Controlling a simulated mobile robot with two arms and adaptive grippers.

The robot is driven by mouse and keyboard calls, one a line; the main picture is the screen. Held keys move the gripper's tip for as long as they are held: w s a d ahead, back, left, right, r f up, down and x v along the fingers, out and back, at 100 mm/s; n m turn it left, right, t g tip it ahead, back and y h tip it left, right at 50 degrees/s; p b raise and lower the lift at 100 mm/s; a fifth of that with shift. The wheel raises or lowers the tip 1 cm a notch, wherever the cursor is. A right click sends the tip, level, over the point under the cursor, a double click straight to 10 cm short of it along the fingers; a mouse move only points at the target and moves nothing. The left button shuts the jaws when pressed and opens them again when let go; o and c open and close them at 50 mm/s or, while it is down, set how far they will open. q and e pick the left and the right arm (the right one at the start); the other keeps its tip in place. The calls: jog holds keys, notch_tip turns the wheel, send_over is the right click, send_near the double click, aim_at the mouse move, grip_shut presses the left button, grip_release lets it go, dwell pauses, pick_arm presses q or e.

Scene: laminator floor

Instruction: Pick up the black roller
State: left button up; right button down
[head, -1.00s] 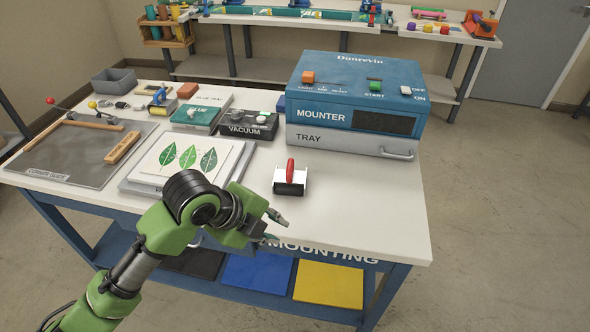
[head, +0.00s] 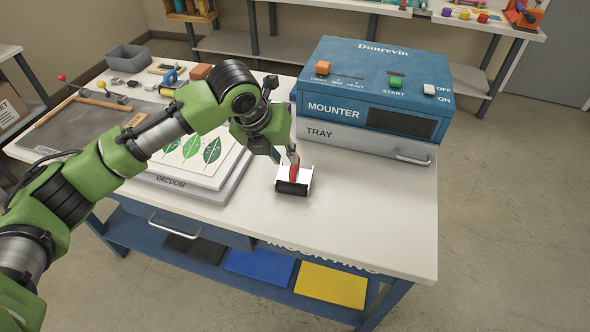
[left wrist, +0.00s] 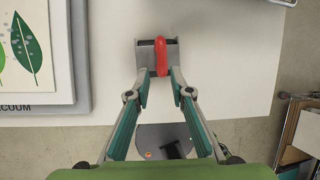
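The black roller (head: 292,188) rests on the white table in a small light holder, with its red handle (head: 295,171) standing up. In the left wrist view the red handle (left wrist: 161,56) shows near the top middle, with dark roller parts on both sides of it. My left gripper (head: 284,158) is open and empty, just above and behind the roller in the head view. In the left wrist view its two fingertips (left wrist: 161,82) point toward the handle, one to each side of its line, with a gap between. My right gripper is in neither view.
The blue mounter (head: 380,75) on its grey tray (head: 350,137) stands behind the roller. The leaf print (head: 215,165) on the vacuum base lies left of it, partly behind my left arm. The tabletop is clear to the right and front.

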aim_at(294, 166)
pick_arm(q)
jog(key=shift+x, duration=1.1)
jog(key=shift+w+d+f+p, duration=0.25)
jog(key=shift+f+p, duration=0.1)
jog(key=shift+f, duration=0.05)
jog(key=p+x, duration=0.1)
jog(key=x, duration=0.2)
jog(key=shift+w+d+f, duration=0.15)
jog(key=shift+d+f, duration=0.05)
jog(key=shift+f, duration=0.05)
jog(key=shift+w+d+f, duration=0.15)
jog(key=shift+w+f, duration=0.05)
jog(key=shift+f, duration=0.2)
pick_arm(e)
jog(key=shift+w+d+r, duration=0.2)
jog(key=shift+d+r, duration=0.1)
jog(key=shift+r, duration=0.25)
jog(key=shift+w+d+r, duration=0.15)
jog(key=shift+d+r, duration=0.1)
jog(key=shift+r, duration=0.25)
pick_arm(q)
jog(key=shift+r, duration=0.1)
grip_shut()
